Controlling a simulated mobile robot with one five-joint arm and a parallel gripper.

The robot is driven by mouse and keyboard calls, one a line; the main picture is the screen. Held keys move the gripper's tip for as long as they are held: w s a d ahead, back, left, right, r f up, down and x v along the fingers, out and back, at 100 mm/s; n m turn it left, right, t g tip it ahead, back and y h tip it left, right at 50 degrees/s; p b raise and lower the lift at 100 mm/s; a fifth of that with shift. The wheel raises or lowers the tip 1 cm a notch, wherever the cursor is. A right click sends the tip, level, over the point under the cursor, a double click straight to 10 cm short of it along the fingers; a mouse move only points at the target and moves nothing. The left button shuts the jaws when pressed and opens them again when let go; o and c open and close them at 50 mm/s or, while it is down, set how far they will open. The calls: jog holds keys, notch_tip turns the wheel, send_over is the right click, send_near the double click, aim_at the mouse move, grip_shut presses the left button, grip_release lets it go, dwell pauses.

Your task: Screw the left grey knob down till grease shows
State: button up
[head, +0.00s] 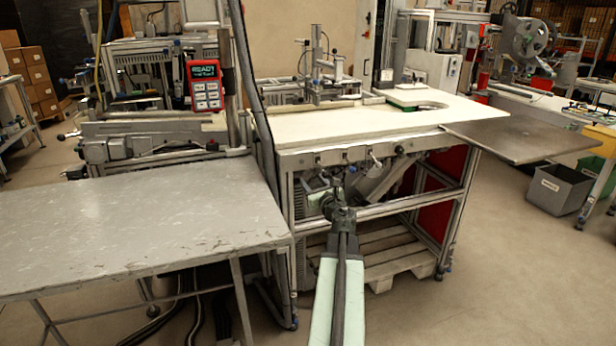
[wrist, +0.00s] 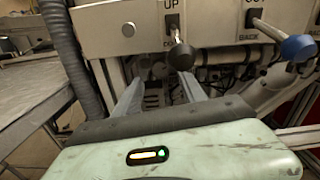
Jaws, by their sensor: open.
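A cream-topped machine bench has a front panel (head: 330,158) with small knobs and levers. Farther right, a lever marked BACK ends in a blue ball (wrist: 298,47). My gripper (wrist: 160,80) is open, its two fingers apart below the panel with nothing clearly held between them. In the head view, my gripper (head: 338,192) is in front of the bench, below the panel. No grease is visible.
A worn grey table (head: 130,215) stands at the left. A ribbed grey hose (wrist: 72,55) hangs left of the panel. A flat metal shelf (head: 530,138) juts out at the bench's right. A pallet (head: 385,262) lies under the bench. The floor at front right is clear.

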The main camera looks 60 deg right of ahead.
aim_at(307, 174)
jog(key=x, duration=0.5)
jog(key=shift+w+d, duration=0.2)
grip_shut()
jog(key=shift+m, duration=0.4)
jog(key=m, duration=0.3)
jog(key=shift+a, duration=0.1)
jog(key=m, duration=0.3)
jog(key=shift+m, duration=0.4)
jog(key=m, duration=0.6)
jog(key=shift+m, duration=0.4)
